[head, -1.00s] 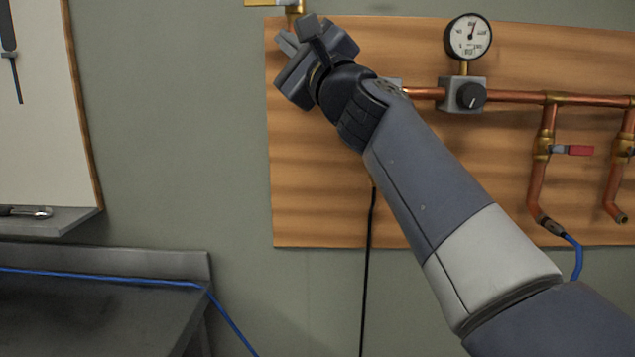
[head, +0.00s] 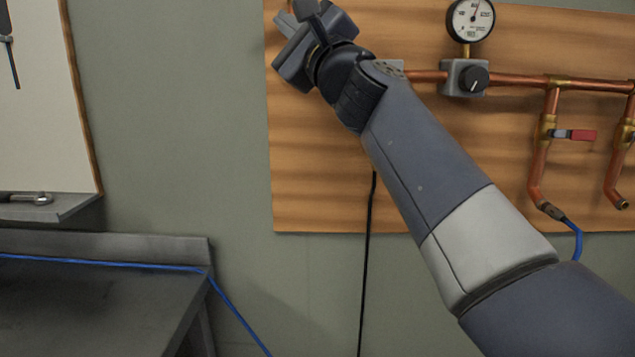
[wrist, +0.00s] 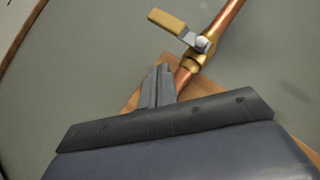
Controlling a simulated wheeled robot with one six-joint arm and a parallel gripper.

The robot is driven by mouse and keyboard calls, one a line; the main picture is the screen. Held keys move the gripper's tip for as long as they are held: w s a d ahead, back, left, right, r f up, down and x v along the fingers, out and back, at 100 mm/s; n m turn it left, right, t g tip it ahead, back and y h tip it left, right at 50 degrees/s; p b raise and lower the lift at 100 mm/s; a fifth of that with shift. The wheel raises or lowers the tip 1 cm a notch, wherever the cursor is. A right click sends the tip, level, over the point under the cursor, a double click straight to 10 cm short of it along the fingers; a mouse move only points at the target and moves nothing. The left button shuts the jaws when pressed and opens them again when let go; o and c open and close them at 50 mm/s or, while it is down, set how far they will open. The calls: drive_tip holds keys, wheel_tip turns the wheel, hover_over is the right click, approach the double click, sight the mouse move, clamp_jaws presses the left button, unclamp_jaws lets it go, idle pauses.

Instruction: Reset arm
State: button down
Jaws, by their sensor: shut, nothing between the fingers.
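My gripper (head: 305,12) is at the top of the head view, in front of the upper left corner of the wooden board, and its tip reaches the frame edge. In the wrist view my gripper (wrist: 158,84) has its fingers together with nothing between them. Just beyond the fingertips is a brass valve (wrist: 200,45) with a yellow handle (wrist: 168,20) on a copper pipe (wrist: 222,20). The fingers overlap the pipe in that view; I cannot tell whether they touch it. In the head view my arm runs from the lower right up to the gripper.
The wooden board (head: 310,190) carries a pressure gauge (head: 470,18), a regulator knob (head: 474,79), copper pipes and a red-handled valve (head: 574,135). A blue hose (head: 577,240) and a black cable (head: 368,230) hang down. A dark bench (head: 90,310) stands at lower left. The wall between is bare.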

drive_tip(key=a+f+m+t+h+b, duration=0.2)
drive_tip(key=a+m+t+h+b, duration=0.35)
drive_tip(key=m+b, duration=0.6)
drive_tip(key=s+f+n+b, duration=0.2)
drive_tip(key=s+f+b, duration=0.5)
drive_tip(key=b, duration=0.1)
drive_tip(key=w+r+p, duration=0.7)
drive_tip(key=r+p, duration=0.2)
drive_tip(key=d+n+g+y+p, duration=0.5)
drive_tip(key=d+n+g+p, duration=0.4)
drive_tip(key=p, duration=1.8)
drive_tip(key=r+n+g, duration=0.1)
drive_tip(key=n, duration=0.5)
